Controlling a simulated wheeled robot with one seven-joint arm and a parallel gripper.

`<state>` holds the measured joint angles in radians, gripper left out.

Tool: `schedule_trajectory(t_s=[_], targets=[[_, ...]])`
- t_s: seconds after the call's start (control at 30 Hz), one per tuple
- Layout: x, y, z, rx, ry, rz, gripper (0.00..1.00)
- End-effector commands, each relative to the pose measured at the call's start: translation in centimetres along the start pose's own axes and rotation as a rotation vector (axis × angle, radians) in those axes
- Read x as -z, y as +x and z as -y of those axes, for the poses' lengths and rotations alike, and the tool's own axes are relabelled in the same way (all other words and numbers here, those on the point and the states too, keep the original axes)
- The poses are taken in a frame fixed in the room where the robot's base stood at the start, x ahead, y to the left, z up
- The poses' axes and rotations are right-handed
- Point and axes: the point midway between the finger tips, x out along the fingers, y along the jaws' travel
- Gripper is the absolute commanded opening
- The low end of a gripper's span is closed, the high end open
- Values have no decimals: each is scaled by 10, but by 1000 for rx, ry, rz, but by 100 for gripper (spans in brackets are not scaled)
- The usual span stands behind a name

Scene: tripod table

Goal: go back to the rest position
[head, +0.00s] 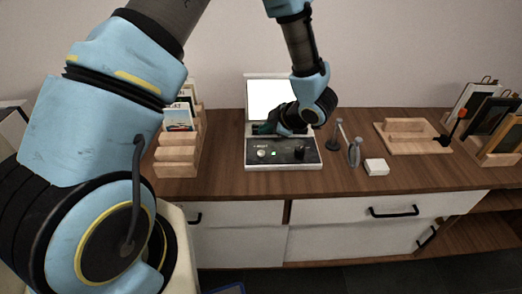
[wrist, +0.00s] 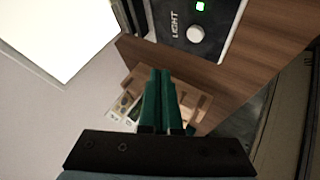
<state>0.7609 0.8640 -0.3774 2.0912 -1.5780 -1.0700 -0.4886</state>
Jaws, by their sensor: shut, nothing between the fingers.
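My gripper (wrist: 160,80) shows in the wrist view as two green fingers side by side, shut with nothing between them. In the head view my gripper (head: 264,129) is partly hidden by my own wrist, over the back of a light box. The light box (head: 284,158) stands on the cabinet top, with a lit white screen behind a dark control panel. Its panel also shows in the wrist view (wrist: 212,22), with a knob marked LIGHT and a lit green lamp. I cannot tell whether the gripper touches the box.
A wooden rack (head: 178,158) with cards stands left of the light box. To the right are a small metal stand (head: 354,153), a white block (head: 376,166) and a wooden board (head: 412,139). Framed pictures (head: 492,118) stand at the far right. The wooden top (head: 250,182) is clear along its front.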

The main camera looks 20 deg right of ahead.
Motion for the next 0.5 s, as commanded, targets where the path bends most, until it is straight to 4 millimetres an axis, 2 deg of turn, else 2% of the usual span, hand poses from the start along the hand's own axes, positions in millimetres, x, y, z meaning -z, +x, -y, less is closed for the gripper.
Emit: schedule_trajectory(t_s=[0.27, 0.37, 0.5], targets=[[2, 2, -4, -6, 4, 13, 0], [12, 7, -25, -40, 32, 77, 0], [48, 14, -68, -131, 164, 245, 0]])
